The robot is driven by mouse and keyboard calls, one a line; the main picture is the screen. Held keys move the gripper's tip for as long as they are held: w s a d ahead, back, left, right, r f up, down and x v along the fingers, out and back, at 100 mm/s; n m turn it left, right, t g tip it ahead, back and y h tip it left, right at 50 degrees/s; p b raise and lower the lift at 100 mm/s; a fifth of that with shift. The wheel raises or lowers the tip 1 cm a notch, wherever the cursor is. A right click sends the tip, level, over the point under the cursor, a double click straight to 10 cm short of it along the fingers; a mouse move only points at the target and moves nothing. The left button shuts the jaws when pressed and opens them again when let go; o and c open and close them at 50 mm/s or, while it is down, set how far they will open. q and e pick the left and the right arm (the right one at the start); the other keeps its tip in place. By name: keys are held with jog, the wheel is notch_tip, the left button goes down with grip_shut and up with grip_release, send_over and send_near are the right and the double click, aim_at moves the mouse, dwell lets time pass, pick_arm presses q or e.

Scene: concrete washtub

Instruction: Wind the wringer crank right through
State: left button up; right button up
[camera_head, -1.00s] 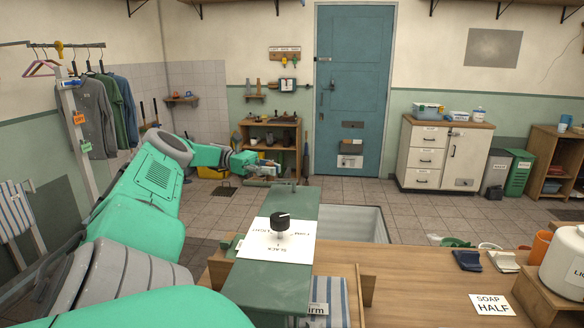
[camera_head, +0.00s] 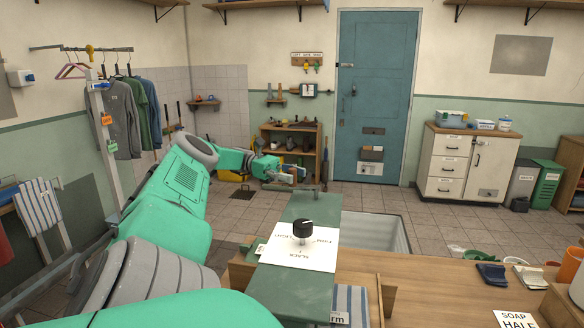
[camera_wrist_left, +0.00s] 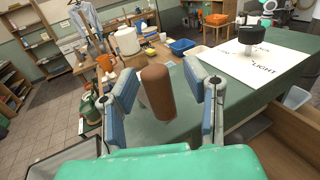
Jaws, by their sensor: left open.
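The wringer is a long green beam (camera_head: 305,290). A black pressure knob (camera_head: 302,229) stands on its white card, which reads slack, light and firm; the knob also shows in the left wrist view (camera_wrist_left: 250,36). A brown rounded grip (camera_wrist_left: 156,88), seemingly the crank's handle, stands upright between the fingers in the left wrist view. My left gripper (camera_wrist_left: 160,92) is open, with one blue-padded finger on each side of the grip and visible gaps. In the head view the left gripper (camera_head: 291,174) is beyond the beam's far end. The crank arm is hidden. My right gripper is not seen.
The wooden bench (camera_head: 420,292) runs right from the wringer, with dark and pale cloths on it. A low shelf (camera_head: 290,150) stands beyond the left gripper. Tiled floor is open toward the blue door (camera_head: 374,100).

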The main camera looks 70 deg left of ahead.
pick_arm(q)
jog(key=shift+s+r, duration=0.1)
jog(key=shift+r, duration=1.5)
jog(key=shift+a+r, duration=0.15)
jog(key=shift+r, duration=3.2)
